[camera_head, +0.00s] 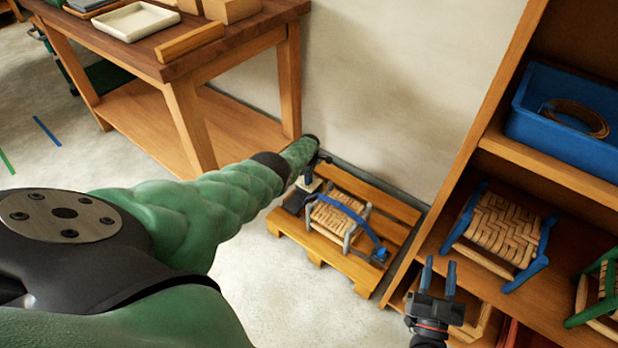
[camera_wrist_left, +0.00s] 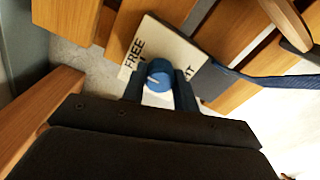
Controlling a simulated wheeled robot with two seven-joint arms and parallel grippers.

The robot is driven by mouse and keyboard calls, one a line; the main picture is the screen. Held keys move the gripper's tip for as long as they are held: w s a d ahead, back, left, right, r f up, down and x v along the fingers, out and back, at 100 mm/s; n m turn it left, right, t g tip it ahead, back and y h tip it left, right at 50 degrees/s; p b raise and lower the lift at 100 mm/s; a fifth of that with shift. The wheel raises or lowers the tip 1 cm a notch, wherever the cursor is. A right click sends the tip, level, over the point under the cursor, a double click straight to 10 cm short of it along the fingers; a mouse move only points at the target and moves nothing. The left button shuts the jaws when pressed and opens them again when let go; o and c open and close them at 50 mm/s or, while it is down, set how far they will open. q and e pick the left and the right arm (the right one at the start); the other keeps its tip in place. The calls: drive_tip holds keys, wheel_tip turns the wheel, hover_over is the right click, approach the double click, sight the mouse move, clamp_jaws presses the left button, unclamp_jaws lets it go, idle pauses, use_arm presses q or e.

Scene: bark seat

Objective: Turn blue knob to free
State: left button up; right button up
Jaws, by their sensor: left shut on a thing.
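The blue knob (camera_wrist_left: 158,75) sits on a pale plate (camera_wrist_left: 150,45) with black lettering. "FREE" reads at its left, and a word partly hidden, ending in "HT", is at its right. The knob carries a small pale mark, whose exact direction I cannot tell. My left gripper (camera_wrist_left: 162,88) has its blue fingers closed on the knob's sides. In the head view my left gripper (camera_head: 316,160) is at the plate (camera_head: 313,185), at the pallet's back left, and the knob is hidden there. My right gripper (camera_head: 438,276) is open and empty, right of the pallet.
A wooden pallet (camera_head: 395,208) carries a woven stool (camera_head: 328,218) under a blue strap (camera_head: 352,213). A blue fitting (camera_head: 381,254) is at the strap's right end. A shelf with stools (camera_head: 495,228) stands at the right, a workbench (camera_head: 240,45) at the left.

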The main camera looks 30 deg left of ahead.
drive_tip(key=shift+r, duration=0.25)
use_arm(q)
drive_tip(key=o, duration=1)
drive_tip(key=shift+c, duration=0.2)
use_arm(e)
drive_tip(key=shift+r+y, duration=0.1)
drive_tip(key=shift+y, duration=0.2)
use_arm(q)
drive_tip(key=shift+r+p, duration=0.55)
drive_tip(key=shift+r, duration=0.05)
drive_tip(key=shift+r+p, duration=0.5)
drive_tip(key=shift+r, duration=0.05)
use_arm(e)
drive_tip(key=s+f+g+h, duration=0.3)
drive_tip(key=f+g, duration=0.5)
drive_tip(key=f, duration=1.4)
use_arm(q)
drive_tip(key=shift+r+p, duration=0.8)
drive_tip(key=shift+r, duration=0.15)
drive_tip(key=shift+r+p, duration=0.5)
drive_tip(key=shift+r, duration=0.05)
drive_tip(key=shift+r+p, duration=0.45)
drive_tip(key=shift+r, duration=0.1)
drive_tip(key=shift+r+p, duration=0.45)
drive_tip(key=shift+r, duration=0.25)
use_arm(e)
drive_tip(key=s+d+f+g, duration=0.1)
drive_tip(key=s+f+g, duration=0.5)
drive_tip(key=s+f, duration=0.6)
drive_tip(key=shift+s, duration=0.2)
